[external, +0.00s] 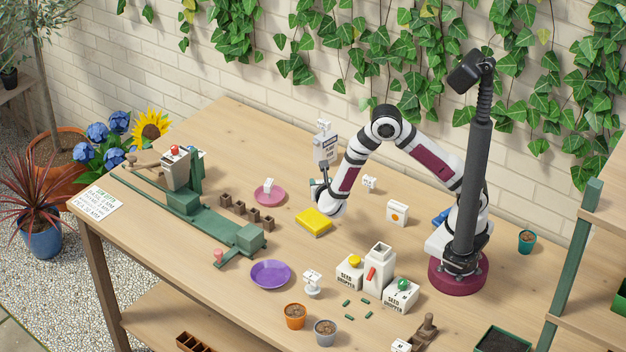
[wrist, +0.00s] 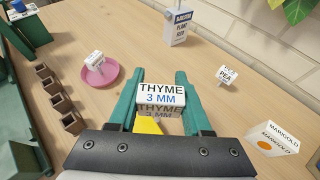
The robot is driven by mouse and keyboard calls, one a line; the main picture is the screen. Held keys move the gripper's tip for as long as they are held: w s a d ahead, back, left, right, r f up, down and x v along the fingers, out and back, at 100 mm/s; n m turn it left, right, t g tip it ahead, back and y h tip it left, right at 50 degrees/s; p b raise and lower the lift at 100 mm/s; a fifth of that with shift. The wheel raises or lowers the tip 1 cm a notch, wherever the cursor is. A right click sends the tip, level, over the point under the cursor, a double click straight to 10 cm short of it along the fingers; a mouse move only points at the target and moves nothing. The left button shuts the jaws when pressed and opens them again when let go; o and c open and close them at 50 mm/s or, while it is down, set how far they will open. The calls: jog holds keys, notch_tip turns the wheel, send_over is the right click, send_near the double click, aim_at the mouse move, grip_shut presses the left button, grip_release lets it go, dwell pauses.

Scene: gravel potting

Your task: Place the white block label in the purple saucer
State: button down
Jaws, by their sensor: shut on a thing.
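My gripper (wrist: 162,95) has its green fingers shut on a white block label (wrist: 162,92) that reads "THYME 3 MM" in the wrist view. In the external view my gripper (external: 320,187) is above the table, behind the yellow block; the held label cannot be made out there. The purple saucer (external: 270,274) lies empty near the table's front edge, in front and to the left of my gripper. It is not in the wrist view. Another white label (external: 268,186) stands in the pink saucer (external: 277,202), also seen in the wrist view (wrist: 102,78).
A yellow block (external: 314,222) lies below my gripper. A green press (external: 190,200) and brown pots (external: 239,208) stand left. A white bottle (external: 326,145) is behind. A small white stand (external: 312,281) and seed boxes (external: 350,272) are right of the purple saucer.

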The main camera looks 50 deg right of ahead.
aim_at(250, 243)
jog(key=w+a+r+n+t+y, duration=0.1)
jog(key=a+n+t+y, duration=0.1)
jog(key=a, duration=0.5)
jog(key=w+a+n+t+y, duration=0.1)
jog(key=a+n+y, duration=0.15)
jog(key=a, duration=0.45)
jog(key=a+f, duration=0.2)
jog(key=a, duration=0.2)
jog(key=a+f, duration=0.2)
jog(key=a, duration=0.1)
jog(key=a+f, duration=0.2)
jog(key=a, duration=0.2)
jog(key=shift+a+f, duration=0.25)
jog(key=shift+a, duration=0.05)
jog(key=shift+a+f, duration=0.25)
jog(key=shift+a, duration=0.05)
jog(key=shift+f, duration=1.95)
jog(key=shift+f, duration=0.15)
jog(key=shift+c, duration=1.7)
grip_release()
